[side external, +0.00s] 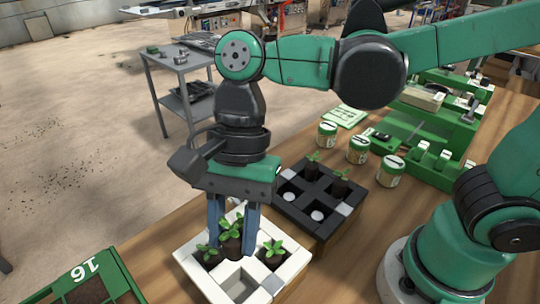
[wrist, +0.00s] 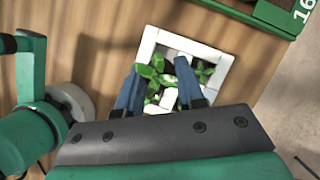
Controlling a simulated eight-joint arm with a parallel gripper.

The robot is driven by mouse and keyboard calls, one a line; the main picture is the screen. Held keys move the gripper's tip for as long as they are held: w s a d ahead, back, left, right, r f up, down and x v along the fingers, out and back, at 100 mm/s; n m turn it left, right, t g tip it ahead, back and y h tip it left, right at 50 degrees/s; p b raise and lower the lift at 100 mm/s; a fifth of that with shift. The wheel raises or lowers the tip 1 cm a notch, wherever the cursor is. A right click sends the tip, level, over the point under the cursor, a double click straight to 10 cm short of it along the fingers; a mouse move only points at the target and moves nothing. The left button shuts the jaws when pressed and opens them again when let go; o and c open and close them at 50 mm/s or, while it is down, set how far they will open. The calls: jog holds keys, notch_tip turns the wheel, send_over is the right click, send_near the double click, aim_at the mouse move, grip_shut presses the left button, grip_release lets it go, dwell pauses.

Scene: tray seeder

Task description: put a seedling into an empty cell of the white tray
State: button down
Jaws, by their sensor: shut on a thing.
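My gripper (side external: 232,228) points down over the white tray (side external: 186,262), its two blue fingers shut on a seedling (side external: 230,246) with a dark soil plug and green leaves. The plug hangs upright over the tray's middle or back part; whether it touches the tray I cannot tell. Another seedling (side external: 207,252) stands in the tray's left cell and one (side external: 272,250) in its right cell. The front cell (side external: 239,286) is empty. The back cell is hidden by my gripper. In the wrist view, the fingers (wrist: 158,68) and leaves cover much of the white tray (wrist: 149,42).
A black tray (side external: 349,208) behind to the right holds two seedlings and two cells showing white discs. Several green-labelled jars (side external: 358,150) stand beyond it. A green tray marked 16 (side external: 122,276) lies at the front left. Bare wooden table (side external: 365,245) lies to the right.

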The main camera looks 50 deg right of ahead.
jog(key=shift+s+a+f, duration=0.2)
jog(key=shift+a+f, duration=0.05)
jog(key=shift+f, duration=3.85)
jog(key=shift+c, duration=2.3)
grip_release()
jog(key=shift+v, duration=2.85)
jog(key=shift+d, duration=0.1)
